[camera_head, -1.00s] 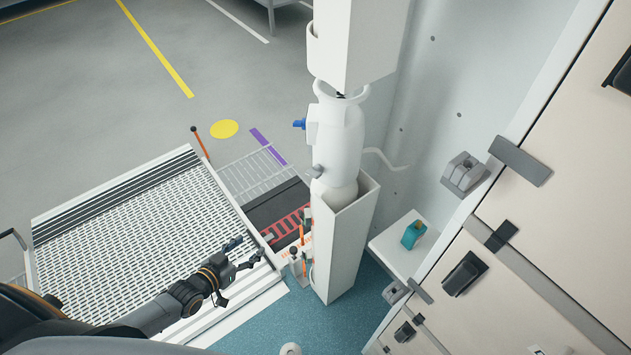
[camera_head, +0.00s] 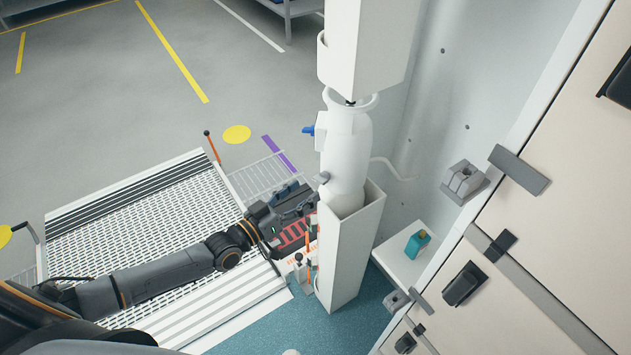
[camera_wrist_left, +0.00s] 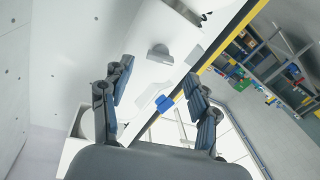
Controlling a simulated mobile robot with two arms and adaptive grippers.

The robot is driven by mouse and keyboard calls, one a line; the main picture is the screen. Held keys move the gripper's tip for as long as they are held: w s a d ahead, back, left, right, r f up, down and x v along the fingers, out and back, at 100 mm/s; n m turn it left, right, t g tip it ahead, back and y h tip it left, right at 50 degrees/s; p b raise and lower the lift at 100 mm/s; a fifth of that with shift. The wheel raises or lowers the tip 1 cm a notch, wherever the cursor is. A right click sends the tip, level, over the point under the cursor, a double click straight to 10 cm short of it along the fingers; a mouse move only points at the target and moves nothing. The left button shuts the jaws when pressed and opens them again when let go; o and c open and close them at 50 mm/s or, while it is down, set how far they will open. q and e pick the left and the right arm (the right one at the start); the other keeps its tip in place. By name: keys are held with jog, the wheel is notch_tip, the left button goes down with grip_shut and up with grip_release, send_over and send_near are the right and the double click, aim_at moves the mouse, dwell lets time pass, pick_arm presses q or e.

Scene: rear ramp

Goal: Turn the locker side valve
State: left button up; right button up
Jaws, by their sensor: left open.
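A blue lever (camera_head: 308,130) sticks out from the side of a white bottle-shaped cylinder (camera_head: 345,150), which stands in a white box-like holder (camera_head: 350,245). A small grey knob (camera_head: 322,177) sits lower on the cylinder's side. I cannot tell for sure which one is the side valve. My left gripper (camera_head: 307,195) is open, just left of the cylinder, below the blue lever and close to the grey knob. In the left wrist view my left gripper (camera_wrist_left: 158,72) has its fingers spread with nothing between them; a blue piece (camera_wrist_left: 164,103) shows beyond. My right gripper is not in view.
A white upper housing (camera_head: 370,45) is above the cylinder. A perforated ramp (camera_head: 140,235) lies at the left. Orange-handled levers (camera_head: 308,250) stand by the holder's base. A teal bottle (camera_head: 417,243) sits on a low shelf at right, beside beige locker doors (camera_head: 540,240).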

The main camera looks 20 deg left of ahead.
aim_at(322, 179)
pick_arm(q)
jog(key=x, duration=0.5)
jog(key=c, duration=1.2)
